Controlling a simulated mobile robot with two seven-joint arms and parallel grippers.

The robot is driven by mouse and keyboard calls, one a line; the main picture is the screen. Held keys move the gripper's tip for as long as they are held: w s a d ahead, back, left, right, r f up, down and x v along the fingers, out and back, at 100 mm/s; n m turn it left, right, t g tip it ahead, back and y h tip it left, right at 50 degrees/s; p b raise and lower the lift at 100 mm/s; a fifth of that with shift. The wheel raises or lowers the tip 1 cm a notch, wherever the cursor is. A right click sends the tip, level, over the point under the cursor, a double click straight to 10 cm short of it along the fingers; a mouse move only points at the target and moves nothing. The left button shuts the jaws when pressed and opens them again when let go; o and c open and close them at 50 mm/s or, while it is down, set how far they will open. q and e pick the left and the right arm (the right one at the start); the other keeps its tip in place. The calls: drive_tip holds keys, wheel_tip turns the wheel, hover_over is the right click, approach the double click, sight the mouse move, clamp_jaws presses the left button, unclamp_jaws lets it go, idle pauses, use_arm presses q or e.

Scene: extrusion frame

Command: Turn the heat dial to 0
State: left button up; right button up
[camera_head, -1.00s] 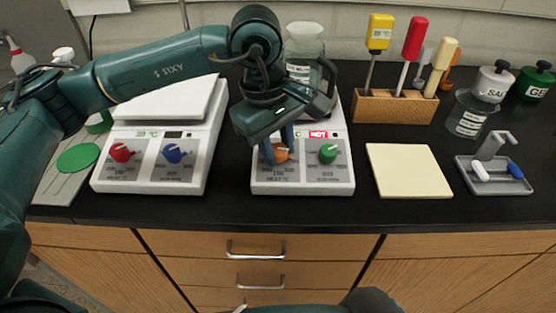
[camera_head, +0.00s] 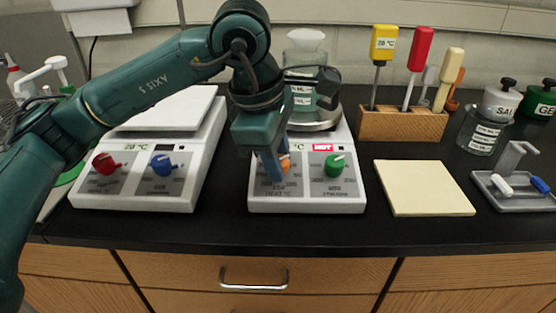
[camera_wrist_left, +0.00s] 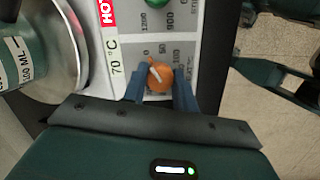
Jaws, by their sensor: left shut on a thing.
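The orange heat dial (camera_wrist_left: 160,77) is on the front panel of the right-hand hotplate (camera_head: 305,205). My left gripper (camera_head: 272,170) is over that panel, fingers pointing down. In the left wrist view its two blue fingers (camera_wrist_left: 160,92) are on either side of the dial, shut on it. The dial's white pointer lies towards the 0 and 50 marks; its exact setting is hard to read. The display (camera_wrist_left: 117,68) reads 70 °C beside a red HOT sign (camera_wrist_left: 107,12). In the head view the fingers partly hide the dial. My right gripper cannot be made out.
A green knob (camera_head: 336,165) sits right of the dial. A glass bottle (camera_head: 304,75) stands on the hotplate behind my gripper. A second hotplate (camera_head: 135,200) is at left. A yellow pad (camera_head: 425,188) and a wooden tool rack (camera_head: 402,125) are at right.

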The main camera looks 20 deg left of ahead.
drive_tip(key=shift+s+d, duration=0.1)
use_arm(q)
drive_tip(key=o, duration=1)
drive_tip(key=shift+p+v, duration=0.3)
drive_tip(key=shift+v, duration=6.3)
use_arm(e)
drive_tip(key=shift+a+f, duration=0.1)
drive_tip(key=shift+a, duration=0.1)
